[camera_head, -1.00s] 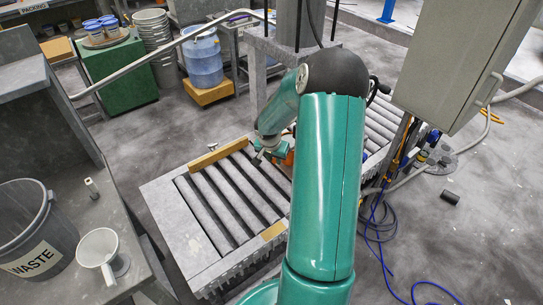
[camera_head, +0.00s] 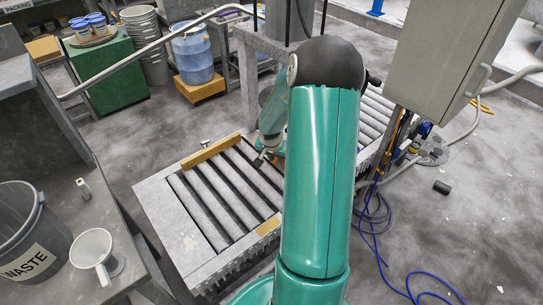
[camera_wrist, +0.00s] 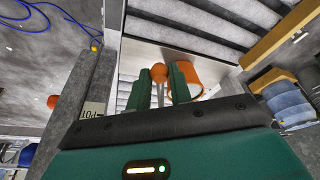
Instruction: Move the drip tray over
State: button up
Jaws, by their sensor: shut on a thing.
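In the wrist view, my gripper (camera_wrist: 160,88) has its two green fingers on either side of an orange ball-topped handle (camera_wrist: 158,72), and it is shut on it. A pale flat metal surface (camera_wrist: 195,60) lies just beyond the fingers, beside the rollers; it may be the drip tray, but I cannot tell for sure, nor whether the handle belongs to it. An orange round-rimmed thing (camera_wrist: 198,90) sits right behind the right finger, partly hidden.
The roller conveyor (camera_head: 190,235) has a wooden rail (camera_head: 211,149) at its far edge. A grey control box (camera_head: 455,50) stands at right, with blue hoses (camera_head: 385,265) on the floor. A waste bin (camera_head: 35,235) and white jug (camera_head: 93,250) stand at left. A blue drum (camera_head: 193,55) is behind.

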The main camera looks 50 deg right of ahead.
jog(key=shift+s+d, duration=0.15)
jog(key=shift+s, duration=0.65)
jog(key=shift+s+d, duration=0.5)
jog(key=shift+s, duration=0.35)
jog(key=shift+s+d, duration=0.5)
jog(key=shift+s, duration=0.35)
jog(key=shift+s+d, duration=0.1)
jog(key=shift+s+d, duration=1.2)
jog(key=shift+d, duration=0.15)
jog(key=shift+o, duration=0.2)
jog(key=shift+s+d, duration=0.5)
jog(key=shift+d, duration=0.35)
